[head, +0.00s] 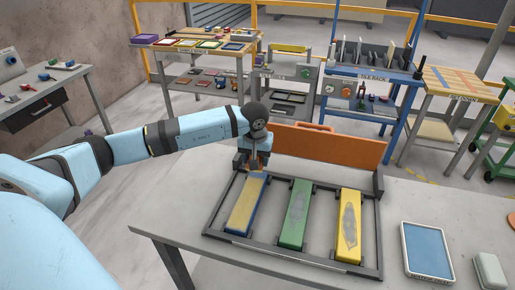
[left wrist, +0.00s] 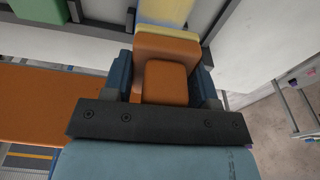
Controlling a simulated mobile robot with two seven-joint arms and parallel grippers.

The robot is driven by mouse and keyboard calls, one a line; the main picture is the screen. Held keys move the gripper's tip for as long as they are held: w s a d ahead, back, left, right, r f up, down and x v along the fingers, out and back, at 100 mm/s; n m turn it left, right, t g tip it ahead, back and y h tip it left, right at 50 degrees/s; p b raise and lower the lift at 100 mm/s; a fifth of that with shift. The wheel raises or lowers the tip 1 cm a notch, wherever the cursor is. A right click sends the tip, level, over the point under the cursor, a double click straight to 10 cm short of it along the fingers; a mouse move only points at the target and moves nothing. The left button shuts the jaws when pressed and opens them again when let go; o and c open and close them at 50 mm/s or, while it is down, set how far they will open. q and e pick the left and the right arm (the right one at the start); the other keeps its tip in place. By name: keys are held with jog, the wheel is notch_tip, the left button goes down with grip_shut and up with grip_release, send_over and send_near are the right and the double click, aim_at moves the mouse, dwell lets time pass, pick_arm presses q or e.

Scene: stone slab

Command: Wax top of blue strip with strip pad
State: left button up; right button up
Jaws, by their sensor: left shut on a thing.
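My left gripper (head: 256,165) is at the far end of the leftmost strip in the rack. It is shut on the orange strip pad, which shows between its fingers in the left wrist view (left wrist: 165,82). The pad has a yellow layer at its edge. The blue strip (head: 246,205) has blue sides and a mostly tan-yellow top face. The pad is over or at its far end; I cannot tell whether it touches. The far end of the strip is hidden by the gripper. My right gripper is not in view.
A green strip (head: 293,228) and a yellow strip (head: 345,247), both with grey patches, lie alongside in the dark rack (head: 325,263). An orange board (head: 345,147) stands behind. A blue-topped tray (head: 427,250) and a pale block (head: 490,270) lie at right.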

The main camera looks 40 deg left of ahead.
pick_arm(q)
jog(key=shift+r+p, duration=0.4)
jog(key=shift+r, duration=0.95)
